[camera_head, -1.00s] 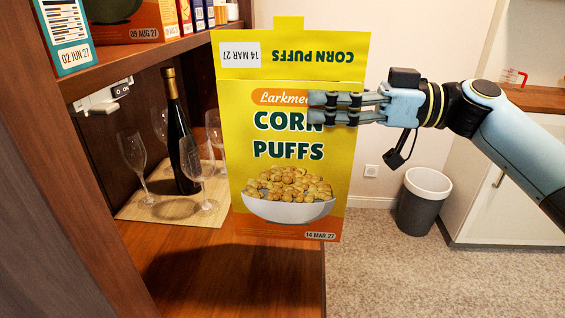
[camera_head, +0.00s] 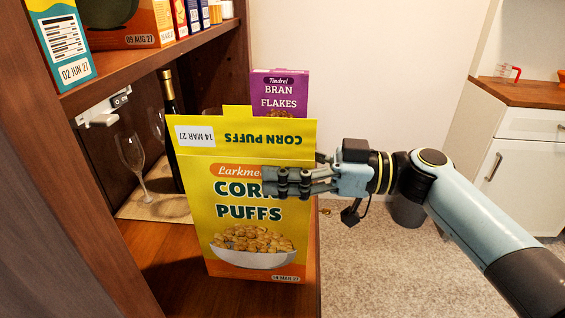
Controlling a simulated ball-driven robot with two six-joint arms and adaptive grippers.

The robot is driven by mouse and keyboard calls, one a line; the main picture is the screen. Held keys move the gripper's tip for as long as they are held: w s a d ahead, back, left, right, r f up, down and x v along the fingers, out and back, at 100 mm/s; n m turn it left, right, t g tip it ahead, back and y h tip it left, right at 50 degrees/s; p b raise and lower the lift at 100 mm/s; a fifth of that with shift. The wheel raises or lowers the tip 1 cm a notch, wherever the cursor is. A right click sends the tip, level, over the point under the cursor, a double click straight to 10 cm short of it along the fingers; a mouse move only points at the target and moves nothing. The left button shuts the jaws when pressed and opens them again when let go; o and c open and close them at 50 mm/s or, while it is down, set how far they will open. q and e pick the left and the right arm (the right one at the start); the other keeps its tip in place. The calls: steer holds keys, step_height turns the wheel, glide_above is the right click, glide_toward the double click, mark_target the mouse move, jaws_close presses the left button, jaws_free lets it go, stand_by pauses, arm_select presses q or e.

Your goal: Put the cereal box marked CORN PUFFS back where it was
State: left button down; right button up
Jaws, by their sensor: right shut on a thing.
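The yellow CORN PUFFS cereal box (camera_head: 205,213) is upright, slightly tilted in the picture, at the front of the lower hutch shelf (camera_head: 168,262). Its top flap stands up and is marked 14 MAR 27. My right gripper (camera_head: 270,182) comes in from the right and is shut on the box's upper right part, with fingers across the front. The box's bottom edge is low over the shelf; I cannot tell whether it touches. My left gripper is not in view.
A purple BRAN FLAKES box (camera_head: 280,88) shows behind the yellow box, its lower part hidden. A dark bottle (camera_head: 170,120) and a wine glass (camera_head: 132,160) stand on a mat at left. The upper shelf (camera_head: 140,64) holds several boxes. A bin (camera_head: 407,212) is partly hidden behind my arm.

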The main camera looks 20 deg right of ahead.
steer(key=o, duration=1.7)
steer(key=shift+o, duration=0.2)
